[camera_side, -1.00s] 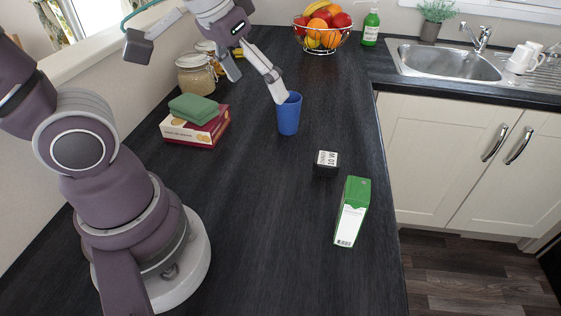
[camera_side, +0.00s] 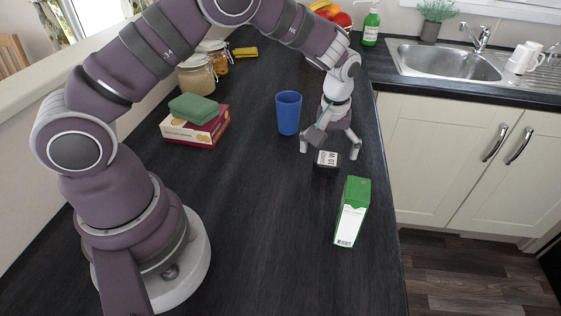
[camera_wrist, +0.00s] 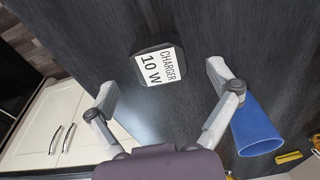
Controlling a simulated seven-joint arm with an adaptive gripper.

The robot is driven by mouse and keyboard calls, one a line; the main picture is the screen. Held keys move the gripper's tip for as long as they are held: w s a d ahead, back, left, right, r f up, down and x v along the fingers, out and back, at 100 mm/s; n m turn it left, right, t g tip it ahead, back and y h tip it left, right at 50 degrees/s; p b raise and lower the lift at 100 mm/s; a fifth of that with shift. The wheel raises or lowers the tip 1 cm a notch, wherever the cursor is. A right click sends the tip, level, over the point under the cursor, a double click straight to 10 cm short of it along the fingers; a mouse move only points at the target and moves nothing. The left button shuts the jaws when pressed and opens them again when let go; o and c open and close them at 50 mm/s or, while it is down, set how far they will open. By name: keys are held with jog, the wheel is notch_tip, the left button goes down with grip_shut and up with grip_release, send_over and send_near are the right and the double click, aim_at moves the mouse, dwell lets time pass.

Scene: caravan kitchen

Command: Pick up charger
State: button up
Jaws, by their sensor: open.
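The charger (camera_side: 326,165) is a small black block with a white label on top, lying on the dark worktop. In the wrist view the charger (camera_wrist: 158,66) shows its label reading "CHARGER 10 W" and lies ahead of the fingertips, between their lines. My gripper (camera_side: 331,150) points down just behind the charger, fingers spread wide to either side. In the wrist view my gripper (camera_wrist: 160,82) is open with nothing between its fingers. I cannot tell its exact height above the worktop.
A blue cup (camera_side: 288,113) stands close to the left of my gripper.

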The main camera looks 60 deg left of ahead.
aim_at(327, 158)
notch_tip(327, 158, down, 3)
jog(key=shift+w+a+f, duration=0.1)
jog(key=shift+w+a, duration=0.05)
jog(key=c, duration=1.2)
